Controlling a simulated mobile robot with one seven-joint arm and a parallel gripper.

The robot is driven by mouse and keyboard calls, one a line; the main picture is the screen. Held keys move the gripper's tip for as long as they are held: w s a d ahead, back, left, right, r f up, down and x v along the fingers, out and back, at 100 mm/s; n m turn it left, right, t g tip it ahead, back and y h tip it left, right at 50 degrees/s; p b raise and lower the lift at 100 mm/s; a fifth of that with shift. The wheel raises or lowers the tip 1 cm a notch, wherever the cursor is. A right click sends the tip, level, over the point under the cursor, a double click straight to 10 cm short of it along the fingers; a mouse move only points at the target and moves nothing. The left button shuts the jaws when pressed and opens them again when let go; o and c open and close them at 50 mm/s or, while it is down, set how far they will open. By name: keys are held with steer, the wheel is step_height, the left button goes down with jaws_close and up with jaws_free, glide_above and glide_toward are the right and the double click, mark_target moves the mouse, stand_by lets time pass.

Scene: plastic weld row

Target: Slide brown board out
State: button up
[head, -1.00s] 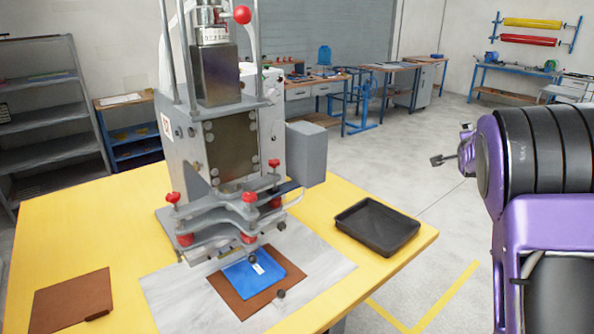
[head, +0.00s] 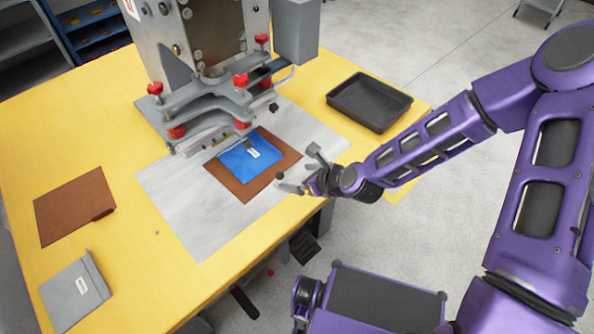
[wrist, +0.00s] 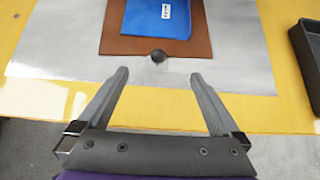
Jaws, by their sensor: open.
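The brown board (head: 228,185) lies flat on a grey sheet (head: 180,215) in front of the press, its back part close to the press's lower plates. A blue piece with a white label (head: 236,162) lies on top of it. In the wrist view the brown board (wrist: 120,42) has a round dark knob (wrist: 158,56) at the middle of its near edge. My gripper (head: 298,169) is open and empty at the board's near right side. In the wrist view its two fingers (wrist: 158,75) point toward the board, with the knob just beyond and between the tips.
The grey press (head: 205,100) with red knobs stands behind the board. A black tray (head: 340,100) is at the right edge of the yellow table (head: 120,150). Another brown panel (head: 70,208) and a grey labelled item (head: 70,290) lie at the left.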

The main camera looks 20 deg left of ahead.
mark_target(283, 177)
steer(key=shift+a+f, duration=0.2)
steer(key=shift+a, duration=0.25)
steer(key=b+x, duration=0.3)
steer(key=x, duration=0.4)
steer(key=shift+f, duration=0.15)
steer(key=shift+b+x, duration=0.5)
steer(key=shift+x, duration=0.4)
steer(key=shift+a, duration=0.1)
steer(key=shift+c, duration=0.2)
jaws_close()
